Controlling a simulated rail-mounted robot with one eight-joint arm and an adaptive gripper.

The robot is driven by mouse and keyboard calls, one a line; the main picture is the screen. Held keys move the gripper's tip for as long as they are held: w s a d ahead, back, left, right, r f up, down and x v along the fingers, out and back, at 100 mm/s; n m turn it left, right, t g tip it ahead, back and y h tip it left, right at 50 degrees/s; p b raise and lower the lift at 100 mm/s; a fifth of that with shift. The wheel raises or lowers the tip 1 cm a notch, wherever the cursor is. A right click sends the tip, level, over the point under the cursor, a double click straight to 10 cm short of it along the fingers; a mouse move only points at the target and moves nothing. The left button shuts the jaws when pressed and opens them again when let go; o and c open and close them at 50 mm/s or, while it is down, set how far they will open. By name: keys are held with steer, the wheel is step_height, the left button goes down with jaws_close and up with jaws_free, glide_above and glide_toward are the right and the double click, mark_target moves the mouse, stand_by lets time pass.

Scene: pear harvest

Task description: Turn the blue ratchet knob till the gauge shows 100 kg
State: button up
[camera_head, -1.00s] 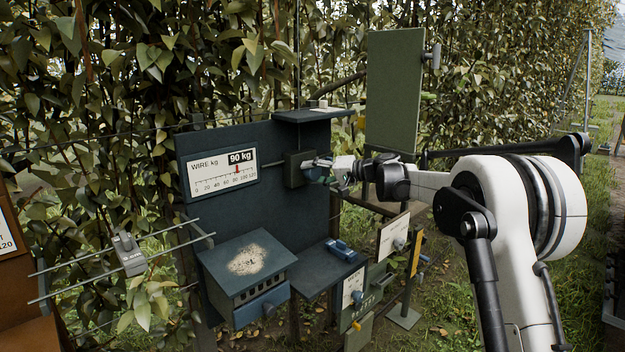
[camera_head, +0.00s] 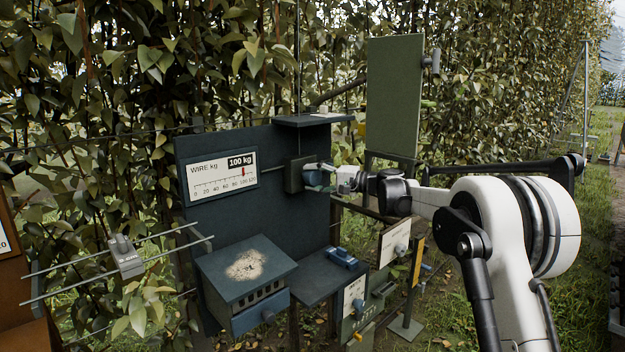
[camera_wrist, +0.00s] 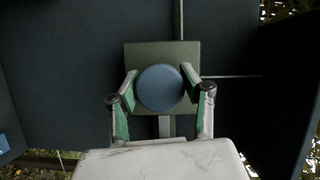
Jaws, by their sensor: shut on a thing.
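The blue ratchet knob (camera_wrist: 160,88) is round and sits on a grey square block in the wrist view. In the head view the knob (camera_head: 312,178) shows partly, at the right of the dark box (camera_head: 294,176) on the blue-grey panel. My gripper (camera_wrist: 160,90) is shut on the knob, one green-padded finger on each side. The gripper (camera_head: 326,174) hides part of the knob in the head view. The WIRE kg gauge (camera_head: 222,177) reads 100 kg in its black readout, with the red marker near 100.
A small shelf (camera_head: 310,120) juts out above the knob. Below are a drawer box (camera_head: 248,268) and a shelf with a blue block (camera_head: 342,258). A green board (camera_head: 394,98) stands behind my arm. Foliage fills the back.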

steer(key=o, duration=1.2)
steer(key=shift+d, duration=0.1)
steer(key=v, duration=1.1)
steer(key=shift+s+d+r, duration=0.1)
steer(key=shift+s+d, duration=0.1)
steer(key=shift+d, duration=0.2)
